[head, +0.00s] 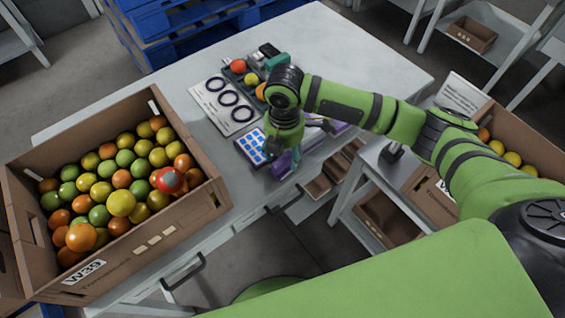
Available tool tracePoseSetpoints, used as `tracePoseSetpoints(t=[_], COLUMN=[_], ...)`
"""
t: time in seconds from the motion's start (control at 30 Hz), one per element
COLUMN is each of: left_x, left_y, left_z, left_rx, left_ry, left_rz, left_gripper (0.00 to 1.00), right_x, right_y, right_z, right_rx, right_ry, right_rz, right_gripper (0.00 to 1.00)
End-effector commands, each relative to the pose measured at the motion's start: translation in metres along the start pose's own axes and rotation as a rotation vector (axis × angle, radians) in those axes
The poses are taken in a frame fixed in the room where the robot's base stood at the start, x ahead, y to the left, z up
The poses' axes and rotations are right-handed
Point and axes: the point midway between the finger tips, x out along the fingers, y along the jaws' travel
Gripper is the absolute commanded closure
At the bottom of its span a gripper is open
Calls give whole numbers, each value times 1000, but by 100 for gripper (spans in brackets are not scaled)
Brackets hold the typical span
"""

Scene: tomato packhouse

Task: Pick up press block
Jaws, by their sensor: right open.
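My right gripper (283,160) points down over the table's front edge, beside a blue-buttoned pad (252,146). Its fingers are open but mostly hidden by the wrist. Purple pieces (310,146) lie around and behind the fingers, partly covered by the gripper and arm. A teal block (277,62) sits by a dark tray at the back of the table, well apart from the gripper. I cannot tell for sure which of these is the press block. My left gripper is not in view.
A cardboard crate of mixed tomatoes (214,203) stands on the left. A white card with three dark rings (205,99) lies mid-table, near a tray with a few tomatoes (239,67). The table's right rear (360,65) is clear. Another crate (420,186) stands at right.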

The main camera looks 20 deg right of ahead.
Motion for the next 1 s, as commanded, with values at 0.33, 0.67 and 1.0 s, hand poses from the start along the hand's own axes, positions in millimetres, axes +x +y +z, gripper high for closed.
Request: tracePoseSetpoints(t=[0.33,0.67,1.0], left_x=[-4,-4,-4], left_y=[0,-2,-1], left_z=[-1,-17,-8], left_rx=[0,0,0], left_ry=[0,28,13], left_rz=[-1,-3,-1], left_gripper=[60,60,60], right_x=[36,36,35], right_y=[0,0,0], right_z=[-3,-3,-3], right_rx=[1,1,2], right_ry=[0,0,0], right_rz=[1,1,1], right_gripper=[39,100,100])
